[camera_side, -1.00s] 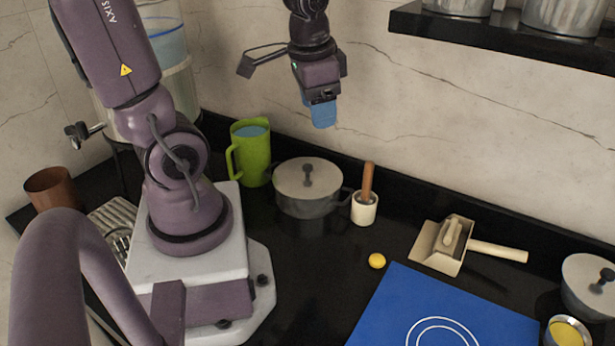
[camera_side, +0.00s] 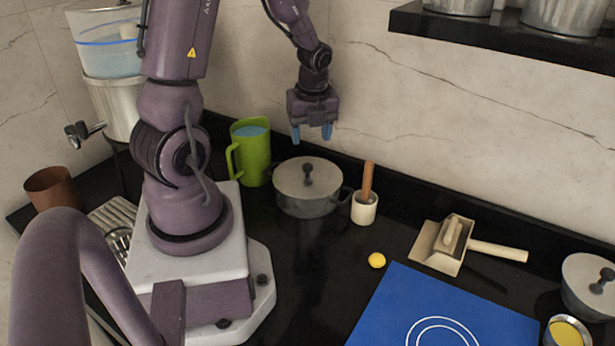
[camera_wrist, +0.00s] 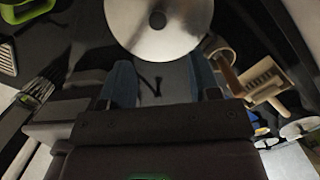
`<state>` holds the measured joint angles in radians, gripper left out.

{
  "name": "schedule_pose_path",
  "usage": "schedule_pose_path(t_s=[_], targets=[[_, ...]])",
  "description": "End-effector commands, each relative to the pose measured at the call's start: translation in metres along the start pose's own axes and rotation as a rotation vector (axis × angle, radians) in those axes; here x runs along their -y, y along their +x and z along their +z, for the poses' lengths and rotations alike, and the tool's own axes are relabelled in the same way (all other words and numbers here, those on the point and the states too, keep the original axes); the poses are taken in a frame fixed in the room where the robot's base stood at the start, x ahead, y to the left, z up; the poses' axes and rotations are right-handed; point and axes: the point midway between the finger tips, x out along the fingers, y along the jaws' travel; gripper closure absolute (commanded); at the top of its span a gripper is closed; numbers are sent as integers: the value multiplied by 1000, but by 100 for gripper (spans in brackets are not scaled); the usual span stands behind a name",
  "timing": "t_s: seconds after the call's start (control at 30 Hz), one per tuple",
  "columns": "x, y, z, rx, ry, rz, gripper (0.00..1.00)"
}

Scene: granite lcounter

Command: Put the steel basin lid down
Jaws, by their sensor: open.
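A round grey lid (camera_side: 290,174) with a dark knob rests on a steel basin (camera_side: 305,207) by the back wall in the side view. It looks level. My gripper (camera_side: 311,132) hangs above this lid, fingers down, apart from the knob. Its blue fingers are spread with nothing between them. In the wrist view the lid (camera_wrist: 185,38) is a pale disc at the top, its knob beyond the gap between my fingertips (camera_wrist: 161,68). The lid hides the basin's inside.
A green jug (camera_side: 252,160) stands left of the basin; a mortar with a wooden pestle (camera_side: 364,208) stands close on its right. A wooden scoop (camera_side: 440,247), yellow ball (camera_side: 377,260), blue mat (camera_side: 410,305) and another lidded pot (camera_side: 588,285) lie further right. A shelf (camera_side: 500,38) overhangs at upper right.

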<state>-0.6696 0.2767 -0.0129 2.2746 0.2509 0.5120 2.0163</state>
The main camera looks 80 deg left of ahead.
Motion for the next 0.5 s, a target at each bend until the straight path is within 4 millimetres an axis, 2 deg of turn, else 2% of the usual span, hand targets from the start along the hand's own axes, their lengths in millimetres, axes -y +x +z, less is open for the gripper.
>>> schedule_pose_path(t_s=[0.03,0.13,0.37,0.5], targets=[[-1,11,-1,-4,1,6,43],[0,27,-1,-3,1,4,43],[0,44,0,0,-2,1,43],[-2,62,2,-2,-3,5,43]])
